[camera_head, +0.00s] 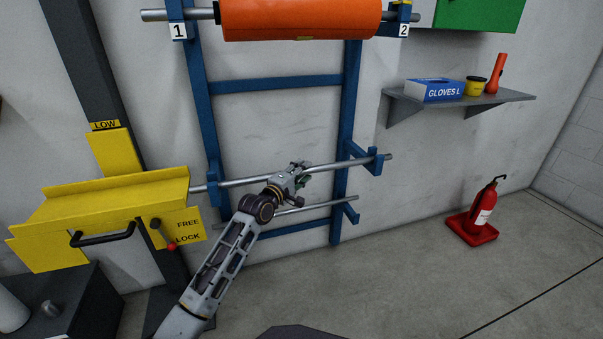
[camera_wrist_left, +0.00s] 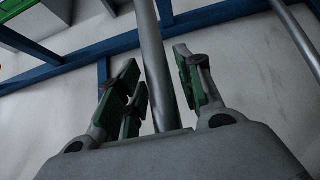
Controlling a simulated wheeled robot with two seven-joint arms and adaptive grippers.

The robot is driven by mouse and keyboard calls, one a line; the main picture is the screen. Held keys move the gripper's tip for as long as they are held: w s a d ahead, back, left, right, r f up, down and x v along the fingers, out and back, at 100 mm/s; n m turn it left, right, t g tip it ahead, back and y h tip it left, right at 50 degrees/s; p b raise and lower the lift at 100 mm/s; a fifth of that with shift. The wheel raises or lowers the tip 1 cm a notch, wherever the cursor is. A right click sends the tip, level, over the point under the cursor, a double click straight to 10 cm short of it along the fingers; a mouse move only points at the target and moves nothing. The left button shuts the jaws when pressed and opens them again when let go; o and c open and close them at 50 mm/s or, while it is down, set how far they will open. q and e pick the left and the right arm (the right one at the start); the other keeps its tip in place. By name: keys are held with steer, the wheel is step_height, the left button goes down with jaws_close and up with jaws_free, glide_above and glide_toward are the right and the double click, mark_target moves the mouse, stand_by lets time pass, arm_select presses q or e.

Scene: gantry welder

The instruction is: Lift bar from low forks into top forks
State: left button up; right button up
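A long grey bar (camera_head: 335,166) runs across the blue rack at middle height, its right end in a blue fork (camera_head: 371,161). Its left end passes beside the yellow carriage. A second, thinner-looking bar (camera_head: 325,205) lies below it at a lower fork (camera_head: 350,212). My left gripper (camera_head: 291,178) is at the middle-height bar. In the left wrist view a bar (camera_wrist_left: 152,55) passes between the spread fingers of my left gripper (camera_wrist_left: 158,88), with gaps showing on both sides. The top forks (camera_head: 178,30), marked 1 and 2, carry an orange roll (camera_head: 300,18) on a bar. My right gripper is out of view.
A yellow carriage (camera_head: 120,200) with a dark handle and FREE/LOCK plate stands left of the rack. A shelf (camera_head: 455,105) with a glove box is at right. A red fire extinguisher (camera_head: 483,210) stands on the floor. The floor before the rack's right side is clear.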

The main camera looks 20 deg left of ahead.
arm_select(q)
jaws_close()
steer(key=shift+r, duration=0.15)
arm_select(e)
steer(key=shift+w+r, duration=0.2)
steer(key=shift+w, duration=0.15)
arm_select(q)
steer(key=shift+r, duration=0.15)
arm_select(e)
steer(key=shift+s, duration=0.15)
arm_select(q)
steer(key=shift+r, duration=0.2)
step_height(320, 180, up, 2)
steer(key=shift+r+p, duration=0.1)
steer(key=shift+p, duration=0.65)
step_height(320, 180, up, 4)
steer(key=shift+p, duration=0.95)
steer(key=shift+r+p, duration=0.65)
steer(key=shift+r, duration=0.9)
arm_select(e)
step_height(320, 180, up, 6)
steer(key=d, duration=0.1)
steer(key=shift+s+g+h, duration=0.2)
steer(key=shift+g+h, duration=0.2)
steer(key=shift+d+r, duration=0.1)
